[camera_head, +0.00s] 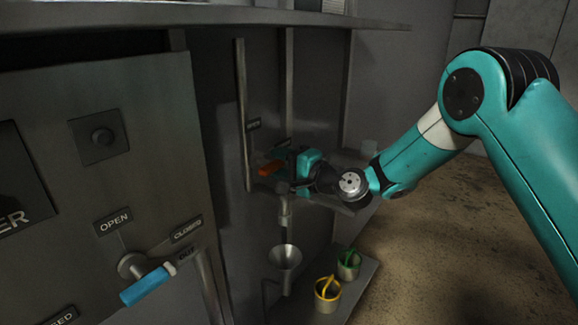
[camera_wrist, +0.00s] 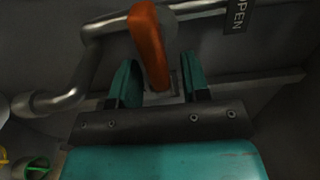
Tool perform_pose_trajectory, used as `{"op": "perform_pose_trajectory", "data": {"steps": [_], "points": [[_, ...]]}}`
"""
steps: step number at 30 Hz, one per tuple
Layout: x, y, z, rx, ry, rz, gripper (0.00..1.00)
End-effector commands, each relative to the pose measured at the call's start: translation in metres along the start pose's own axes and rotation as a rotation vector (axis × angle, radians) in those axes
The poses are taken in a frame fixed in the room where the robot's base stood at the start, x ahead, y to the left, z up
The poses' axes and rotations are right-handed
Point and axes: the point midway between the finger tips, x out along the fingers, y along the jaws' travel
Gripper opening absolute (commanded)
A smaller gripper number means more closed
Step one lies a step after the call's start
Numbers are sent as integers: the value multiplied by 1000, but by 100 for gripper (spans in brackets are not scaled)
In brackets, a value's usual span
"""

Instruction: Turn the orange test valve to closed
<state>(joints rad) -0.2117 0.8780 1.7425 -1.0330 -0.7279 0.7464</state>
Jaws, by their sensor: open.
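The orange test valve handle (camera_head: 271,168) sits on a pipe on the machine wall, above a metal funnel (camera_head: 285,257). In the wrist view the orange handle (camera_wrist: 149,45) points toward me, its lower end between the fingertips. My gripper (camera_wrist: 160,85) is open, one teal finger on each side of the handle; contact cannot be made out. In the head view my gripper (camera_head: 289,165) is just right of the handle and hides part of the valve. An OPEN label (camera_wrist: 237,14) shows above right in the wrist view.
A blue-handled valve (camera_head: 146,287) with OPEN and CLOSED labels is on the near panel at left. A yellow-handled bucket (camera_head: 327,294) and a green-handled bucket (camera_head: 348,264) stand on a low ledge below. A bent metal pipe (camera_wrist: 70,88) runs left of my gripper. Open floor lies right.

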Motion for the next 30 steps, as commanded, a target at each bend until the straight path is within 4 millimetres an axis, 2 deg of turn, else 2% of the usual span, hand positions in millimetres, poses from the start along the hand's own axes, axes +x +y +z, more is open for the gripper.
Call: {"op": "perform_pose_trajectory", "data": {"steps": [5,21,25,30], "points": [[-17,2,-1,1,2,1,43],[-145,3,-2,2,7,1,43],[-164,3,-2,1,5,1,43],[-174,1,-1,1,3,0,43]]}}
